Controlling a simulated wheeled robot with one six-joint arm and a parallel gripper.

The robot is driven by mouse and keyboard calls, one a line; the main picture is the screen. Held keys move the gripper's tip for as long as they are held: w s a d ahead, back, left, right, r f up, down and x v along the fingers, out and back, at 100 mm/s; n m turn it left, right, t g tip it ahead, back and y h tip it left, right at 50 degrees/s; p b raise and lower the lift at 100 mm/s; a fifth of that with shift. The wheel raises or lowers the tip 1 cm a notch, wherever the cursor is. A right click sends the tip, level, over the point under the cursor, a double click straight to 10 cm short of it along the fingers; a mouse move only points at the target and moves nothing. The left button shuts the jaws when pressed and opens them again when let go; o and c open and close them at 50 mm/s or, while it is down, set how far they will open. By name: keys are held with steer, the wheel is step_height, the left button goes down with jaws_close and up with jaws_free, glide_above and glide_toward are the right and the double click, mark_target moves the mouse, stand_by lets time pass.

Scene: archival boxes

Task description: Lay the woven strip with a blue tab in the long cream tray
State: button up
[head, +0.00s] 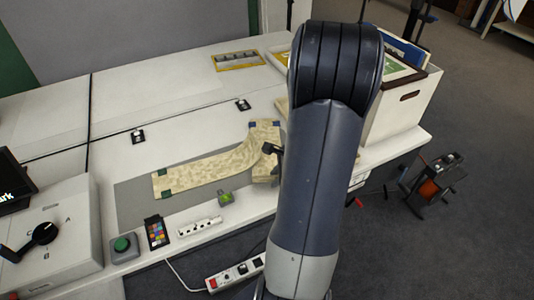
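A beige patterned woven strip (215,168) lies on a grey mat (135,203) on the white table. It runs from dark green patches at its left end and bends up at the right towards blue patches (252,125). The strip looks raised or curled near my gripper (272,150). Only a small dark part of my gripper shows, at the strip's right part. My arm hides the rest, so I cannot tell whether its fingers are open or shut. I cannot make out the long cream tray with certainty; a cream edge (281,104) shows just left of my arm.
A cream box (403,112) with a brown rim stands right of my arm, near the table's edge. A green-button box (122,247), a colour card (156,231), a white block (200,226) and a small green device (225,197) line the front. A yellow-framed piece (237,60) lies behind.

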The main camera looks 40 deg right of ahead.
jaws_close()
steer(key=shift+r, duration=0.2)
stand_by(0.6)
